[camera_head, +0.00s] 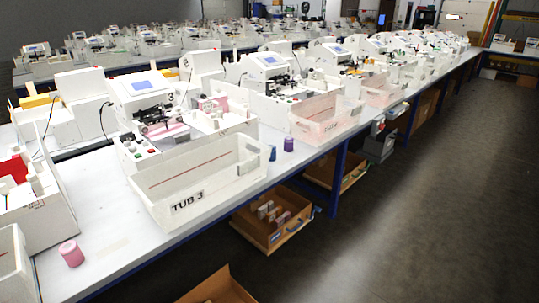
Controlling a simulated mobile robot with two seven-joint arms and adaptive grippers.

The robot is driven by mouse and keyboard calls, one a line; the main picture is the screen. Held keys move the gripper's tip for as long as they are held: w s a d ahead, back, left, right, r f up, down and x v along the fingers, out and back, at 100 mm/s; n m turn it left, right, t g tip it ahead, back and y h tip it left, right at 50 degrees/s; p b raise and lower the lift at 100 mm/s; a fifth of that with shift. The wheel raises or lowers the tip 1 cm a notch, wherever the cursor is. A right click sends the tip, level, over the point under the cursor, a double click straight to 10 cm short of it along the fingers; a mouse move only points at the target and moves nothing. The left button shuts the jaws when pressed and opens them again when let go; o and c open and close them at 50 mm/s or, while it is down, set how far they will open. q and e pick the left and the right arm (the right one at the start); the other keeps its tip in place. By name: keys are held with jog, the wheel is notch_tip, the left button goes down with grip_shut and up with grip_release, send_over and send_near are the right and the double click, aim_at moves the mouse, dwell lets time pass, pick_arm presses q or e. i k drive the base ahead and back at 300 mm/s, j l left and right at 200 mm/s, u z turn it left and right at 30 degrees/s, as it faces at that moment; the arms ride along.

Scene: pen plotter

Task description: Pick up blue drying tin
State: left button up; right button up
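A small blue-violet cylinder (288,144) stands upright on the white bench top, just right of the bin marked TUB 3 (200,190). A smaller, darker blue object (272,153) stands close to its left, by the bin's right end. I cannot tell for sure which of the two is the blue drying tin. Neither of my grippers shows in the head view.
The dark floor (420,200) to the right is clear.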

aim_at(273, 157)
jog(key=i+l+u, duration=0.1)
jog(key=i+l, duration=0.2)
jog(key=i+l+u, duration=0.1)
jog(key=i+l, duration=0.2)
jog(key=i+l+u, duration=0.1)
jog(key=i+l, duration=0.15)
jog(key=i+l+u, duration=0.15)
jog(key=l, duration=0.3)
jog(key=i+l+u, duration=0.1)
jog(key=i+l, duration=0.25)
jog(key=i+l+u, duration=0.1)
jog(key=i+l, duration=0.15)
jog(key=l, duration=0.2)
jog(key=i+l+u, duration=0.1)
jog(key=l, duration=0.35)
jog(key=i, duration=0.1)
